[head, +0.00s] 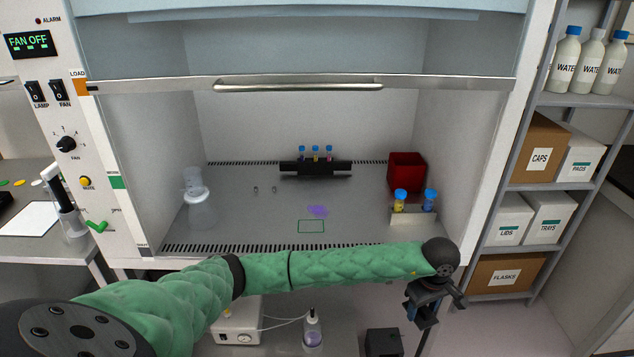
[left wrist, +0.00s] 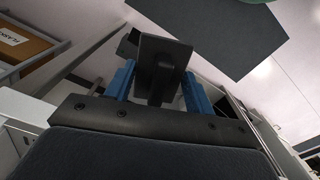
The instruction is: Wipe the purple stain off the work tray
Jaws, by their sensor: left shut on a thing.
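The purple stain (head: 317,210) is a small irregular patch on the grey work tray (head: 352,222) inside the cabinet. It lies just behind a green rectangle outline. My left arm, in a green sleeve, crosses in front of the cabinet. My left gripper (head: 424,308) hangs low at the right, outside the cabinet and well away from the stain. In the left wrist view its blue fingers are shut on a dark block (left wrist: 160,62). I cannot tell what this block is. My right gripper is not in view.
On the tray stand a white bottle (head: 201,209), a black tube rack (head: 316,169), a red bin (head: 407,172) and a holder (head: 413,217) with blue-capped tubes. The raised sash (head: 300,86) spans the opening. A storage shelf (head: 560,187) stands at right. The tray's middle is largely clear.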

